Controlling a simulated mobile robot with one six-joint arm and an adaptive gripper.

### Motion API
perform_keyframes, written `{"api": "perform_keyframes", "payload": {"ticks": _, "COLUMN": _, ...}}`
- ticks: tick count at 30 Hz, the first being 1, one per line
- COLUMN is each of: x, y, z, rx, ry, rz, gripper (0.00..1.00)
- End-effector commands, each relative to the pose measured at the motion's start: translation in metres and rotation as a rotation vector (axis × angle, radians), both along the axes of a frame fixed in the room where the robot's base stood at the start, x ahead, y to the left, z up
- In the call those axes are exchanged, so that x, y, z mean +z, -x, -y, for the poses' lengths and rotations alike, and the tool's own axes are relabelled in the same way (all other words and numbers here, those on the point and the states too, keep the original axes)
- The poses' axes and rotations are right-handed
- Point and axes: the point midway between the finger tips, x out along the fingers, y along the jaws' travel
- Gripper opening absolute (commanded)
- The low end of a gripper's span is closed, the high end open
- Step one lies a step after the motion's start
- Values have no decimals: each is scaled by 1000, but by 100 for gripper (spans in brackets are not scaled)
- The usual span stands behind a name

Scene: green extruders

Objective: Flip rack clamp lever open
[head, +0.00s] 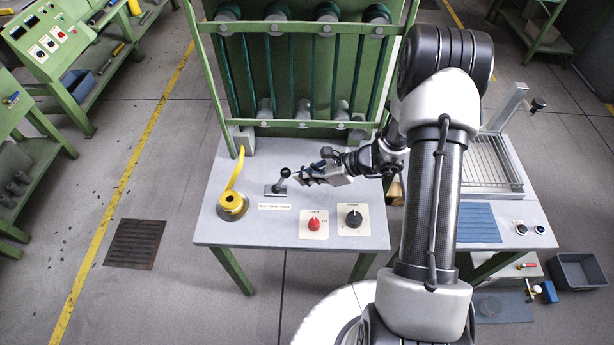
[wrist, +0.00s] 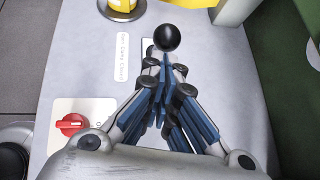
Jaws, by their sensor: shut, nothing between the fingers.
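The clamp lever (head: 284,174) has a black ball knob and stands on a small dark base on the grey table, with a white label (head: 274,206) in front. It looks roughly upright. In the wrist view, the black knob (wrist: 167,38) shows just beyond my fingertips, with the shaft below it largely hidden. My gripper (head: 301,178) is shut and empty, just right of the lever. In the wrist view my gripper (wrist: 164,78) has its blue-padded fingers together. I cannot tell whether the fingertips touch the lever.
A red knob (head: 314,225) and a black knob (head: 354,219) sit on plates near the table's front. A green rack (head: 207,80) with tubes rises behind.

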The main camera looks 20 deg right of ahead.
Motion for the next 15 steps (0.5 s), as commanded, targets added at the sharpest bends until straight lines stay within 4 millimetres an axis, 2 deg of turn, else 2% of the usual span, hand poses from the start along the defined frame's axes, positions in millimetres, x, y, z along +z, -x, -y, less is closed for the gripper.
{"api": "perform_keyframes", "payload": {"ticks": 15, "x": 7, "y": -2, "z": -7, "rx": 2, "ry": 68, "rz": -22, "gripper": 0}}
